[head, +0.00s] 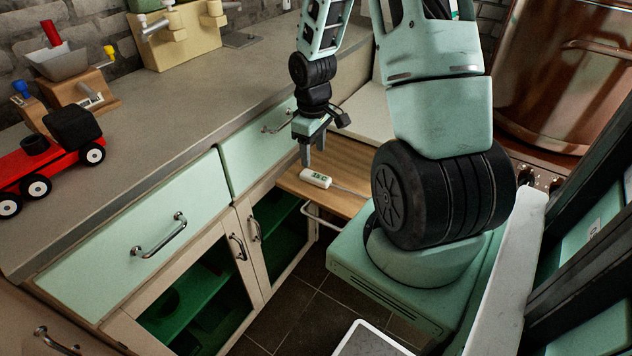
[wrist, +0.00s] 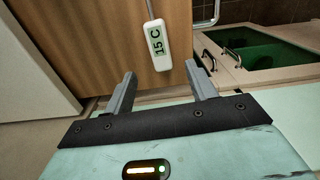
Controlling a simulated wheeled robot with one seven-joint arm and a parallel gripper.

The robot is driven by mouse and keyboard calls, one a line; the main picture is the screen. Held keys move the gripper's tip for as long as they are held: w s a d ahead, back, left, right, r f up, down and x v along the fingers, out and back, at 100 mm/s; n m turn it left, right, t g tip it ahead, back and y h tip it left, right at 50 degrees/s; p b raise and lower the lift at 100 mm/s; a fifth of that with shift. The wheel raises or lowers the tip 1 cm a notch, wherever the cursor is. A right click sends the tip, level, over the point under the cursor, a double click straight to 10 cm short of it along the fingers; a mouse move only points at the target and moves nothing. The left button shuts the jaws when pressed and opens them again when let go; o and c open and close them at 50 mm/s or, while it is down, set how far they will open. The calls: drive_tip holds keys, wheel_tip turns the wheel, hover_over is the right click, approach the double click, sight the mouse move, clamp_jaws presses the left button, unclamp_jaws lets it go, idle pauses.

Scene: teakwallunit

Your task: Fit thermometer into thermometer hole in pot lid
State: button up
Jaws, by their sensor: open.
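The thermometer (head: 316,178) has a white body with a display reading 15 C and a thin probe. It lies on a wooden board (head: 348,154) below counter height. The thermometer also shows in the wrist view (wrist: 158,46), its body just beyond the fingertips and its probe running away from me. My gripper (head: 308,160) is open and empty, pointing down close to the thermometer's body; the fingers (wrist: 161,88) are apart from it. A large copper pot (head: 545,75) stands at the upper right. Its lid and any hole in it are out of view.
A grey counter (head: 175,95) holds a red toy truck (head: 50,160), a grey bowl on a wooden stand (head: 65,65) and wooden blocks with taps (head: 180,35). The wooden board around the thermometer is otherwise clear.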

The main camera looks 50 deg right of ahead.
sight(314, 175)
wheel_tip(314, 175, down, 8)
drive_tip(key=shift+s+r+b, duration=0.15)
drive_tip(key=shift+r+b, duration=0.05)
drive_tip(key=shift+b, duration=0.1)
drive_tip(key=c, duration=1.1)
